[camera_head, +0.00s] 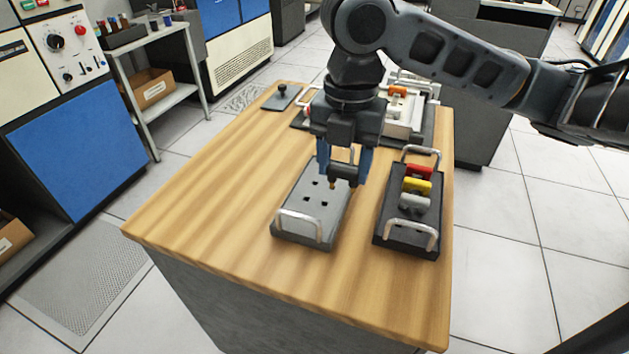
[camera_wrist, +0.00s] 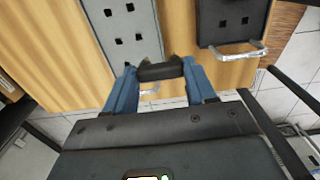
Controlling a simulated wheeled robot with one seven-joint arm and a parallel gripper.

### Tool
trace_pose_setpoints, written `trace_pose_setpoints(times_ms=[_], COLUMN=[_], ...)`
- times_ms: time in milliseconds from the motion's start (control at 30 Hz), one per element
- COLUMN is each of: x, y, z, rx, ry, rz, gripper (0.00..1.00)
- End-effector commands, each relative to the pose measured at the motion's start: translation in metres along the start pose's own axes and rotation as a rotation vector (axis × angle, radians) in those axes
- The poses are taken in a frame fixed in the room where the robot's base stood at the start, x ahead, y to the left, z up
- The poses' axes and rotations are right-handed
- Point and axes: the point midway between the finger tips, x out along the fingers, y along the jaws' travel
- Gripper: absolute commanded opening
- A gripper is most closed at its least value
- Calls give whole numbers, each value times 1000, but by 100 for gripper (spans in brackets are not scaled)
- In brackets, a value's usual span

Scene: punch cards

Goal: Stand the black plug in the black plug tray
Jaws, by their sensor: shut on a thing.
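My gripper (camera_head: 344,168) has blue fingers and is shut on a black plug (camera_head: 346,174), a dark bar with brass-coloured pins pointing down. The plug is level and appears just above the grey tray (camera_head: 292,214), over its right side; whether the pins touch is unclear. The grey tray has several square holes, and no plug stands in the visible ones. A black tray (camera_head: 392,236) to the right holds a red plug (camera_head: 418,172), a yellow plug (camera_head: 417,186) and a grey plug (camera_head: 414,202). In the wrist view the held plug (camera_wrist: 160,71) spans both fingertips.
Both trays have raised metal handles at their ends. Behind my gripper stands a pale device (camera_head: 405,115) with an orange part (camera_head: 397,91). A small dark plate with a knob (camera_head: 282,95) lies at the back left. The wooden tabletop (camera_head: 200,220) is bare at left.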

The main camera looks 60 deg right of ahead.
Motion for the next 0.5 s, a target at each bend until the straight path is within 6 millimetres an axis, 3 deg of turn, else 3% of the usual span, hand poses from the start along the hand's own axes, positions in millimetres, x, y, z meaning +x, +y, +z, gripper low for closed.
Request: trace_pose_setpoints(times_ms=[200,500], x=[-22,-38], y=[-33,-48], z=[20,29], rx=[2,0], ry=[-1,-1], rz=[1,1], gripper=[33,33])
